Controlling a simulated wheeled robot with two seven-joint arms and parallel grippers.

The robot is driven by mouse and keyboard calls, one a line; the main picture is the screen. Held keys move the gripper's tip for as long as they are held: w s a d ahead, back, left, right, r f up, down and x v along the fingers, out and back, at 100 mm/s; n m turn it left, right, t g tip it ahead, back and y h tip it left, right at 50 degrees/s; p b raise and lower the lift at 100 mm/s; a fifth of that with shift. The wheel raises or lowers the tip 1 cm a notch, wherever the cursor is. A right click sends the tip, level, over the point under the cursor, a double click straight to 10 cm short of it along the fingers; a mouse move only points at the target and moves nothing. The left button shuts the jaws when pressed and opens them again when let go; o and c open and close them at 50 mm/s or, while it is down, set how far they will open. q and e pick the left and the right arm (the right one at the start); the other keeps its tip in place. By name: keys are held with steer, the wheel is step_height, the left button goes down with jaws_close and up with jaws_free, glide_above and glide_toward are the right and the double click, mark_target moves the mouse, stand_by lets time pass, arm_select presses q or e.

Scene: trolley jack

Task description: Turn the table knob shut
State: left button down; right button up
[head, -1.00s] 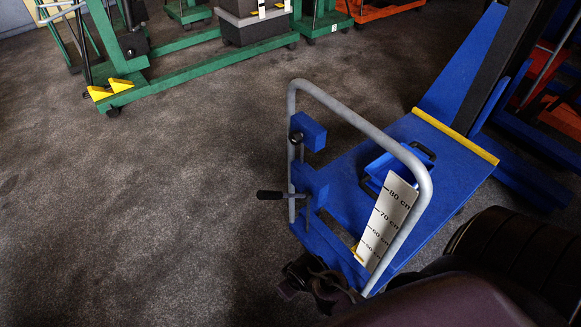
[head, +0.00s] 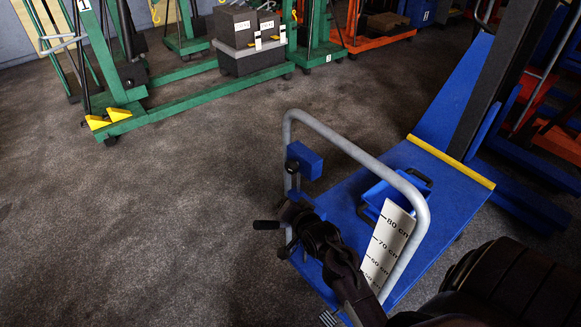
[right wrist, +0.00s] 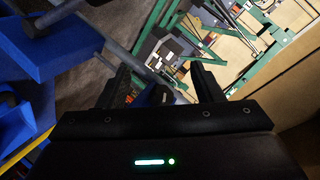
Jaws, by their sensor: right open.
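The blue trolley table (head: 345,195) has a grey tube handle (head: 330,130) at its near end. A black knob lever (head: 266,225) sticks out to the left from the blue bracket on the handle's left post. My right gripper (head: 294,214) reaches in from the lower right and is open beside the post, just right of the lever, covering part of the bracket. In the right wrist view, my two fingers (right wrist: 160,85) stand apart, with grey and dark metal parts showing between them. Whether they touch the knob I cannot tell. My left gripper is not in view.
A second blue clamp block (head: 304,160) sits higher on the post. A green lift (head: 190,75) with grey boxes (head: 247,40) stands behind. The floor at left is clear.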

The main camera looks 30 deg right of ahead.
mark_target(293, 173)
steer(key=d+m+t+h, duration=0.1)
steer(key=d+m, duration=0.1)
steer(key=m, duration=0.1)
steer(key=w+d+m+t+h, duration=0.1)
steer(key=m+t+h, duration=0.1)
steer(key=m, duration=0.2)
steer(key=w+d+m+t+h, duration=0.1)
steer(key=d+m+t, duration=0.1)
steer(key=m, duration=0.1)
steer(key=shift+w+d+r, duration=0.15)
steer(key=shift+w+d, duration=0.05)
steer(key=shift+d, duration=0.1)
steer(key=shift+m+h, duration=0.3)
steer(key=shift+m, duration=0.1)
steer(key=b+x, duration=0.3)
steer(key=x, duration=0.4)
steer(key=shift+b, duration=0.4)
steer(key=shift+w+d+r, duration=0.15)
steer(key=shift+w+d, duration=0.05)
steer(key=shift+w, duration=0.1)
steer(key=shift+c, duration=0.2)
